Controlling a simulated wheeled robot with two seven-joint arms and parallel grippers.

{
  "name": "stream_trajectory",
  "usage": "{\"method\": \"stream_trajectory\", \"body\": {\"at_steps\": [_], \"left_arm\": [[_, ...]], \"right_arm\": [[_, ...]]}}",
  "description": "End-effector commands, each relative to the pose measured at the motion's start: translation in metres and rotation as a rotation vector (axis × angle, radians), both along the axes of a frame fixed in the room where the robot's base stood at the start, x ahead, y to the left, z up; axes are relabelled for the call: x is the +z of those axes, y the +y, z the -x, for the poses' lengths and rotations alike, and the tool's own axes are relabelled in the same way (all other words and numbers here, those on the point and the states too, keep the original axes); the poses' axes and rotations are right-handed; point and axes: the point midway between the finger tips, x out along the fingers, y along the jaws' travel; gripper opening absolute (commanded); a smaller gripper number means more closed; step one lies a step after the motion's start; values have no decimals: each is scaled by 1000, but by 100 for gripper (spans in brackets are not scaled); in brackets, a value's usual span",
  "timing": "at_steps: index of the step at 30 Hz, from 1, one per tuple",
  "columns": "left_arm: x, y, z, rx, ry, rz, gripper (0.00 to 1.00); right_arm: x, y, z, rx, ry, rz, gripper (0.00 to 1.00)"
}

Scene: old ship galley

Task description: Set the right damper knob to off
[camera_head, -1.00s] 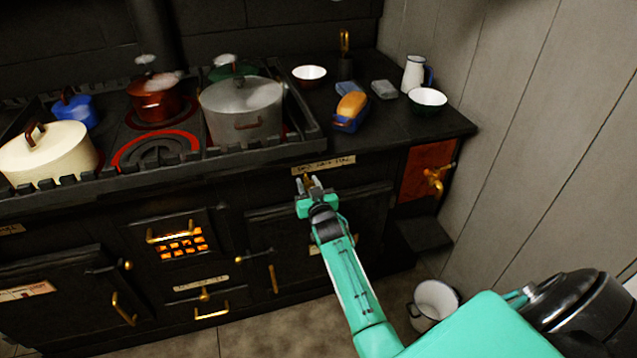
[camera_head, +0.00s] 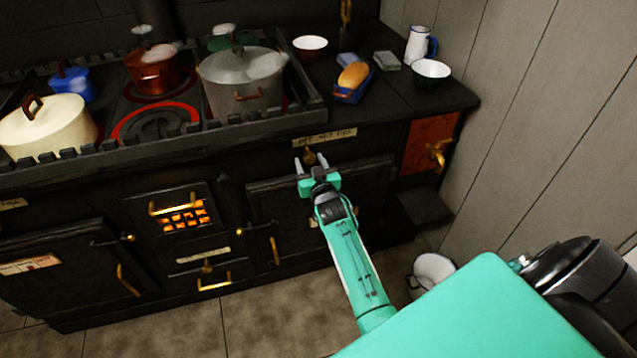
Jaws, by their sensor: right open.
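The right damper knob (camera_head: 309,157) is a small brass knob on the black stove front, just below a cream label plate (camera_head: 325,138) under the right end of the stove top. My right gripper (camera_head: 310,161) is open in front of it. Its two fingertips show on either side of the knob, apart from each other, and the knob is not gripped. I cannot tell how deep the fingertips reach or which setting the knob points to. My left gripper is not in view.
The stove-top edge overhangs just above the gripper. A black oven door (camera_head: 350,195) lies below the knob. A brass tap (camera_head: 437,154) juts out at the right. Pots, including a grey one (camera_head: 240,85), and a bread tin (camera_head: 352,84) stand on top.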

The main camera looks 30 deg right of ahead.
Motion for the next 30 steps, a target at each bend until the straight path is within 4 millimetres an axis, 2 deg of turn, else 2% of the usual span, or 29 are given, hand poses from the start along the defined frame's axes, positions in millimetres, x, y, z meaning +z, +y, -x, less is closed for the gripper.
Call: {"method": "stream_trajectory", "body": {"at_steps": [9, 15, 21, 30], "left_arm": [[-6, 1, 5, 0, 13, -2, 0], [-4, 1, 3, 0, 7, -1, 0], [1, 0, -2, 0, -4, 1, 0], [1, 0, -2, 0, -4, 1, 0]], "right_arm": [[-1, 16, 62, 1, 2, -3, 52], [-1, 24, 91, 2, 2, -1, 52], [0, 27, 106, 2, 1, -1, 52], [-1, 28, 108, 2, 1, -1, 52]]}}
